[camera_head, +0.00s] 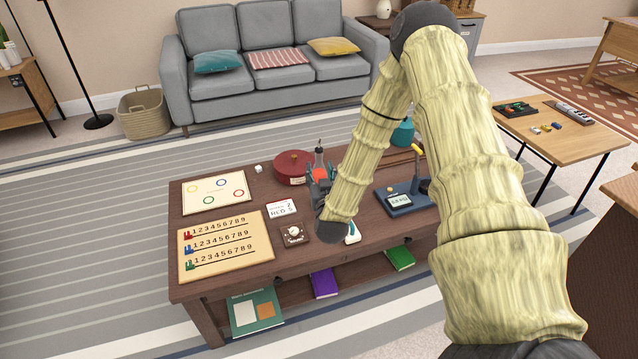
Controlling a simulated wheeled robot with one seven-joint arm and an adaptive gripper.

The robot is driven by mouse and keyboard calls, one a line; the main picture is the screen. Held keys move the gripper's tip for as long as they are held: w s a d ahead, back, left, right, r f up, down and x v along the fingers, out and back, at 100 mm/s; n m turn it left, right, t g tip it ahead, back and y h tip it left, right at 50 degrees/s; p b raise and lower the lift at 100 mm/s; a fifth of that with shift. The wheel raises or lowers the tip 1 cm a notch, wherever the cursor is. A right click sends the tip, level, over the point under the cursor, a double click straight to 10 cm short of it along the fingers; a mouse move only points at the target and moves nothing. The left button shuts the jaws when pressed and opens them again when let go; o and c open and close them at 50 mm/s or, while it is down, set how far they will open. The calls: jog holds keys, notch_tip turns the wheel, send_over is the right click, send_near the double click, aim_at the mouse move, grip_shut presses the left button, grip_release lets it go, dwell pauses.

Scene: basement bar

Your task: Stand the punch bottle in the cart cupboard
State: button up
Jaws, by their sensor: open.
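A bottle (319,158) with a clear neck, a dark top and a patch of red lower down stands upright on the dark wooden coffee table; it looks like the punch bottle. My gripper (321,180) is open at the bottle's lower part, on the near side. My arm and gripper hide part of the bottle, and I cannot tell whether the fingers touch it. I cannot make out the cart cupboard for certain; a dark brown wooden piece (606,255) is cut off at the right edge, and no opening shows in it.
A round red box (292,168) stands close left of the bottle. A blue device (402,201) is to the right, and boards and cards (223,245) lie left on the coffee table (185,291). A low side table (590,138) is at right. Striped rug (95,260) lies clear at left.

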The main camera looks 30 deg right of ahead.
aim_at(320, 155)
jog(key=x, duration=0.5)
jog(key=shift+w+d+r, duration=0.1)
jog(key=shift+w+d, duration=0.05)
jog(key=shift+d, duration=0.1)
jog(key=x, duration=0.4)
jog(key=shift+d, duration=0.45)
jog(key=shift+w+d, duration=0.15)
jog(key=shift+w, duration=0.3)
grip_shut()
